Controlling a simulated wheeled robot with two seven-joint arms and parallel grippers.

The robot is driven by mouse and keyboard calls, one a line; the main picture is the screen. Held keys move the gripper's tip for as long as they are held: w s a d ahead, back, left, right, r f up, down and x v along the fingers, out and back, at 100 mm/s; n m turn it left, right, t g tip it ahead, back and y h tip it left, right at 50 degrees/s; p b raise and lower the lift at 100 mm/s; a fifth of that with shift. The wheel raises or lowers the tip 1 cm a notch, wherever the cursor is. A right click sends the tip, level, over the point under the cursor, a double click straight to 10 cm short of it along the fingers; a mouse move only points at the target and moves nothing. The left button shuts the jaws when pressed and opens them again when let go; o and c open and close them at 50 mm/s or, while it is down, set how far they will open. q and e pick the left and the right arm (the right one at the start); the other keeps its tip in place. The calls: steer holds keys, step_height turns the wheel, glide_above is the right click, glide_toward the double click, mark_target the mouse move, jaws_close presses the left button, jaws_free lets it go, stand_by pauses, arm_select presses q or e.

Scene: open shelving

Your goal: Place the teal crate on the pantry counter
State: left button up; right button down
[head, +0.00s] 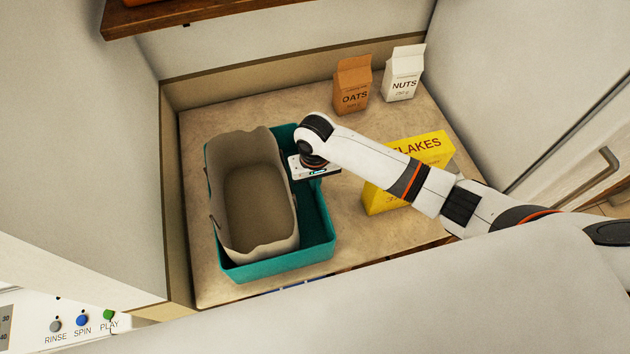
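The teal crate (280,266) is on the beige pantry counter (390,243), toward its left side. A grey-beige bin (232,241) with an open top sits inside the crate and fills its left part. My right arm reaches in from the right, and my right gripper (313,174) is over the crate's right rim near the far corner. Its fingers are hidden under its body, so I cannot tell whether they are apart or closed on the rim. My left gripper is out of view.
An oats carton (352,86) and a nuts carton (404,73) stand at the back. Walls enclose the counter; a wooden shelf (190,14) hangs above. A panel with buttons (82,320) is at lower left.

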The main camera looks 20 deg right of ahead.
steer(key=shift+f, duration=0.8)
steer(key=c, duration=2)
jaws_free()
steer(key=shift+f, duration=0.1)
steer(key=o, duration=0.4)
steer(key=shift+s, duration=0.1)
step_height(320, 180, up, 11)
steer(key=b, duration=0.3)
steer(key=shift+r, duration=0.7)
